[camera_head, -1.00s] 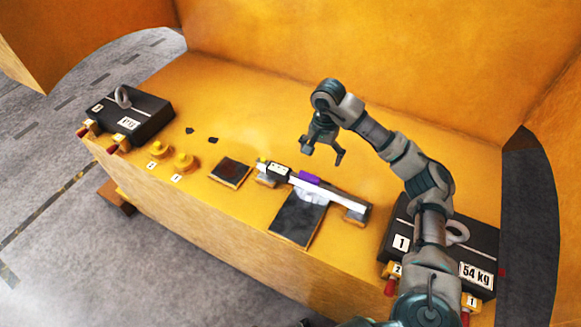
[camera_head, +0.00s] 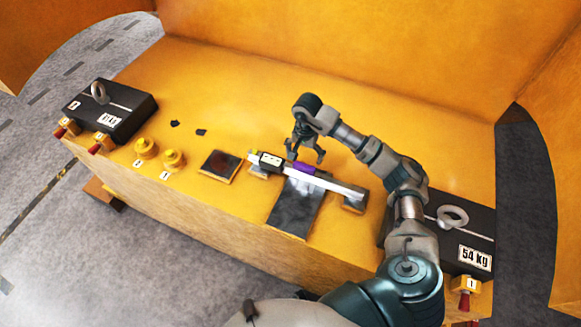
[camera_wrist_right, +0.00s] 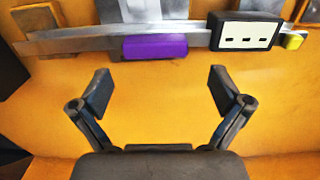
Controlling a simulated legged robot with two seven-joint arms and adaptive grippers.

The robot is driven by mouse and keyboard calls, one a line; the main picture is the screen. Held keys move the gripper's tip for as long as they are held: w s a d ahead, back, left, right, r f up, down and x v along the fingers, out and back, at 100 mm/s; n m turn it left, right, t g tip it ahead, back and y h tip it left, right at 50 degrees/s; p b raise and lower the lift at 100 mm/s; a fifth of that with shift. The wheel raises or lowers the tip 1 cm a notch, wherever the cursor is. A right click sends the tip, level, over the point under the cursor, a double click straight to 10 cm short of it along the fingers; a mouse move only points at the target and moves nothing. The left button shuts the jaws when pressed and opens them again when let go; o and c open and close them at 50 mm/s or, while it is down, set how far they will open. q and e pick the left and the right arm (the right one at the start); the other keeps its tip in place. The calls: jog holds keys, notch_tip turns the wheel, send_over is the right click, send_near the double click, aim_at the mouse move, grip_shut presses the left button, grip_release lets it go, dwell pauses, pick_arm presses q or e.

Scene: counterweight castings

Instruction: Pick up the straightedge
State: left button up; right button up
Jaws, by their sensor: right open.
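The straightedge (camera_head: 335,185) is a long silver bar with a purple grip (camera_head: 303,169) and a black block (camera_head: 270,161) with a white face near its left end. It lies across small dark blocks on the yellow surface. In the right wrist view the bar (camera_wrist_right: 80,42) runs across the top, with the purple grip (camera_wrist_right: 155,47) between the finger lines. My right gripper (camera_head: 306,158) is open and empty, close behind the purple grip; its fingers (camera_wrist_right: 155,92) are apart from the bar in the wrist view. My left gripper is not in view.
A black casting (camera_head: 112,107) stands at the left, and another marked 54 kg (camera_head: 470,232) at the right, partly behind my arm. Yellow knobs (camera_head: 160,153), a dark square plate (camera_head: 220,166) and a grey plate (camera_head: 295,208) lie along the front. The back strip is mostly clear.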

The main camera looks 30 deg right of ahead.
aim_at(304, 165)
jog(key=shift+s+f+p, duration=0.35)
jog(key=shift+f+p, duration=0.1)
jog(key=shift+f, duration=0.3)
notch_tip(304, 165, down, 3)
jog(key=shift+s+r+p, duration=0.1)
jog(key=shift+r+p, duration=0.05)
jog(key=shift+p, duration=0.3)
jog(key=shift+f, duration=0.55)
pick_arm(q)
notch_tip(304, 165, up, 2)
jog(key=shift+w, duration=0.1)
pick_arm(e)
jog(key=c, duration=1.6)
